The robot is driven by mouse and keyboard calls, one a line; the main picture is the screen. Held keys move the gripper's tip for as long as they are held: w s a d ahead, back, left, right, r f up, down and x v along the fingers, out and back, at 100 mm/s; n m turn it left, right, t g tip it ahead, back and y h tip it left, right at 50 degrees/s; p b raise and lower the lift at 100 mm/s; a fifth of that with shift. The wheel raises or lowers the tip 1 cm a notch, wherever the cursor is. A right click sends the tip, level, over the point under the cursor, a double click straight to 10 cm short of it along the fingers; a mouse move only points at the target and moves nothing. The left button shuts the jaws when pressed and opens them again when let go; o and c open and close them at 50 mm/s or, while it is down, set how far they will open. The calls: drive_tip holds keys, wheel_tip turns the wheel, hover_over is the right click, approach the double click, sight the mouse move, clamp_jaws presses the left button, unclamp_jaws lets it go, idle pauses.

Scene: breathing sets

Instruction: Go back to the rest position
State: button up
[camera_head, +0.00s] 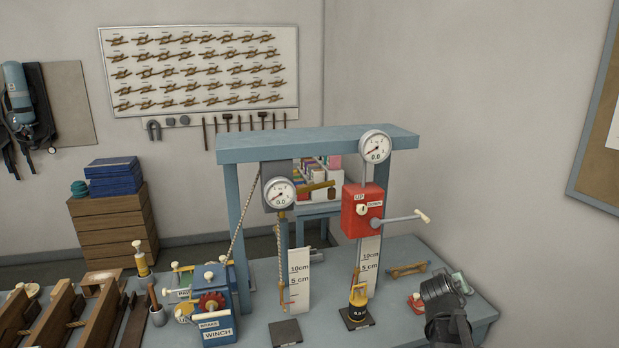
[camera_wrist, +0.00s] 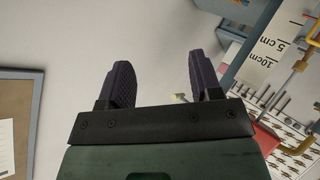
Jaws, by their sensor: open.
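My gripper (camera_wrist: 157,72) is open in the wrist view, with two dark ridged fingers apart and nothing between them. Behind the fingers is mostly plain grey wall. In the head view my dark wrist and arm (camera_head: 445,312) show at the lower right, over the right end of the blue bench (camera_head: 395,325). The fingertips are not clear there. My arm is to the right of the red hoist box (camera_head: 362,210) and its side handle (camera_head: 421,216), apart from both.
A blue frame (camera_head: 300,146) carries two dials and scale cards. A black-and-yellow weight (camera_head: 357,312), a small red item (camera_head: 416,303) and a wooden bar (camera_head: 407,269) are near my arm. Open space lies above it.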

drive_tip(key=s+a+f+g+y+b, duration=0.7)
drive_tip(key=s+a+f+g, duration=0.2)
drive_tip(key=s+a+f, duration=0.8)
drive_tip(key=shift+s+a+f+y, duration=0.3)
drive_tip(key=shift+s+a, duration=0.55)
drive_tip(key=shift+a, duration=1.1)
